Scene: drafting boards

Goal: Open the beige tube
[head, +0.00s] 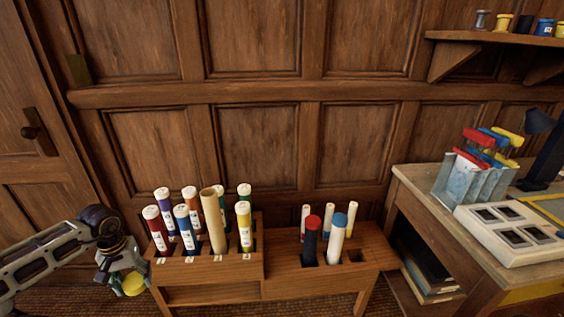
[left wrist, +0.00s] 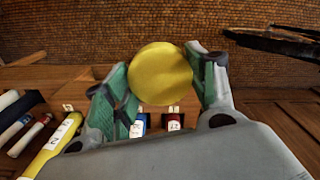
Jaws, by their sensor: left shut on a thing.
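The beige tube (head: 214,224) stands upright, leaning slightly in the picture, in the front row of the left wooden rack (head: 215,268). Its top end looks bare and brownish, with no cap on it, unlike the white-capped tubes around it. My left gripper (head: 131,278) is to the left of the rack, apart from the tube. It is shut on a round yellow cap (head: 133,284), which also shows between the green finger pads in the left wrist view (left wrist: 160,73). My right gripper is not in view.
Several labelled coloured tubes (head: 155,229) crowd around the beige one. A lower rack part (head: 330,277) to the right holds more tubes. A desk (head: 440,215) with a keypad-like panel (head: 512,236) stands at the right. A panelled wall is close behind.

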